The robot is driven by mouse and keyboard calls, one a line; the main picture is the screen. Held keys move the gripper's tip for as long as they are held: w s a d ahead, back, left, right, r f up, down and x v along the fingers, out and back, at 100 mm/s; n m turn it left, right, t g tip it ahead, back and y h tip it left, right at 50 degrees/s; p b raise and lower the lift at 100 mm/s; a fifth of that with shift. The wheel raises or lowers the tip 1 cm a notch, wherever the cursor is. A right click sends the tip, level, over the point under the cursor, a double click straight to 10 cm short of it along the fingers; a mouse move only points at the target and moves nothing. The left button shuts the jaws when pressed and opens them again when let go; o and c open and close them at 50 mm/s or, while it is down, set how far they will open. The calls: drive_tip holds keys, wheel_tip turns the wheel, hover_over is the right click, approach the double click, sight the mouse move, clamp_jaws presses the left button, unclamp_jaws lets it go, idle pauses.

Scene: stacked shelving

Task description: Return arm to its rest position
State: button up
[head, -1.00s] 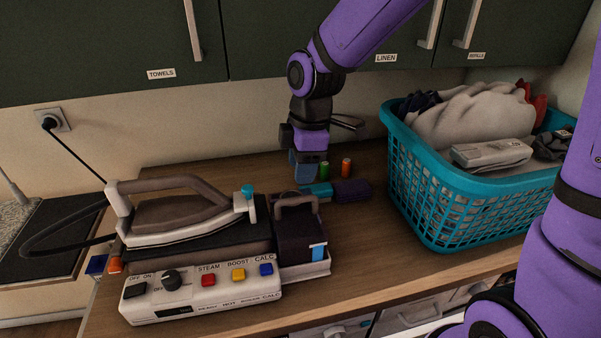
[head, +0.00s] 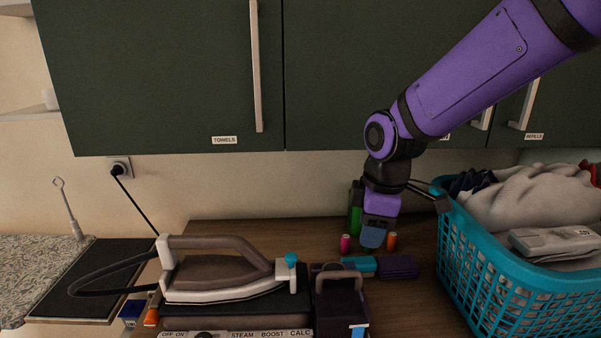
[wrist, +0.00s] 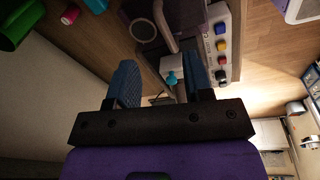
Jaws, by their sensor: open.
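My gripper (head: 374,236) hangs from my purple arm above the back of the wooden counter, between the iron and the laundry basket. In the wrist view my gripper (wrist: 160,82) has its two blue fingers spread apart with nothing held between them. The iron station, with its buttons, shows beyond the fingers there.
A steam iron (head: 225,272) on its base stands at left. A teal basket (head: 490,270) of laundry stands at right. Small spools, pink (head: 345,243) and orange (head: 391,241), and a purple-and-teal brush (head: 396,267) lie near my gripper. Green cupboards (head: 340,80) hang above.

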drive_tip(key=s+d+r+m+t, duration=0.4)
drive_tip(key=s+d+r+m, duration=0.8)
drive_tip(key=s+d+m, duration=0.2)
drive_tip(key=shift+s+d+m+h, duration=0.4)
drive_tip(key=shift+s+m, duration=0.3)
drive_tip(key=shift+s, duration=0.45)
